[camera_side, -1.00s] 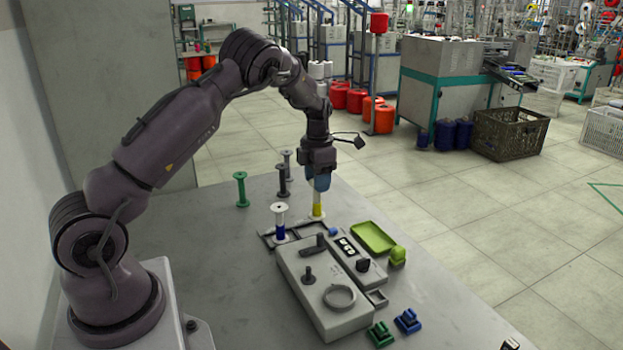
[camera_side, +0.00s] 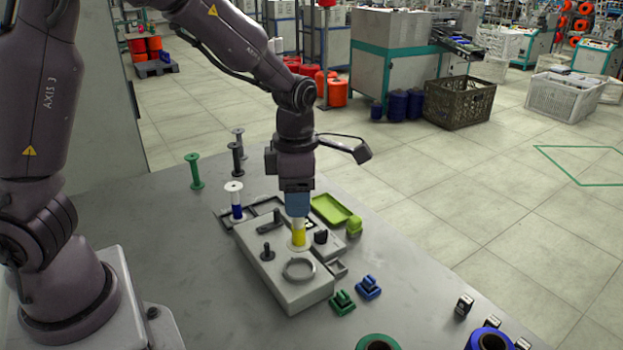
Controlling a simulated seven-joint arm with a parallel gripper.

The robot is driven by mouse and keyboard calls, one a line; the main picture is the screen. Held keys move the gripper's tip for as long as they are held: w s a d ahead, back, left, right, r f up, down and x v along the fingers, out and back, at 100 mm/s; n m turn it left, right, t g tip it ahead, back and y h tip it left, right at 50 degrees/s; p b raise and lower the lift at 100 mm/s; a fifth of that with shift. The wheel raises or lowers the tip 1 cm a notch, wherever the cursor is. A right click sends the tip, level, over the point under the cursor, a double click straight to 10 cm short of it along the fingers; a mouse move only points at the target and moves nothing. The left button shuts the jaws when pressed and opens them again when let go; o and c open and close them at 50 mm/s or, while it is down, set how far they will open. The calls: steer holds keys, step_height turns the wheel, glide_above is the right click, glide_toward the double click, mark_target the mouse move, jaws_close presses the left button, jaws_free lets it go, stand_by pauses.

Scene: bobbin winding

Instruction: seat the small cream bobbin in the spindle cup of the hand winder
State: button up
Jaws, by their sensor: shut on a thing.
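My gripper (camera_side: 298,212) points down over the hand winder (camera_side: 258,268) and is shut on a bobbin with a cream flange and yellow winding (camera_side: 299,233). The bobbin hangs upright, its top hidden by the fingers. Its lower flange appears just behind the round grey ring (camera_side: 299,269) on the winder's top, which looks like the spindle cup. I cannot tell how high it is above the winder. A white bobbin with a blue band (camera_side: 236,201) stands at the winder's back left.
Green (camera_side: 194,171) and dark (camera_side: 236,159) spools stand behind at left. A lime tray (camera_side: 331,209) and lime block (camera_side: 354,225) lie right of the winder. Green (camera_side: 342,302) and blue (camera_side: 368,287) blocks lie in front right.

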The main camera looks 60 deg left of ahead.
mark_target(298, 225)
steer(key=shift+f, duration=2.4)
steer(key=shift+f, duration=0.65)
steer(key=shift+a+f, duration=0.1)
steer(key=shift+f, duration=0.15)
steer(key=o, duration=0.8)
steer(key=shift+r, duration=0.1)
steer(key=shift+r, duration=3.4)
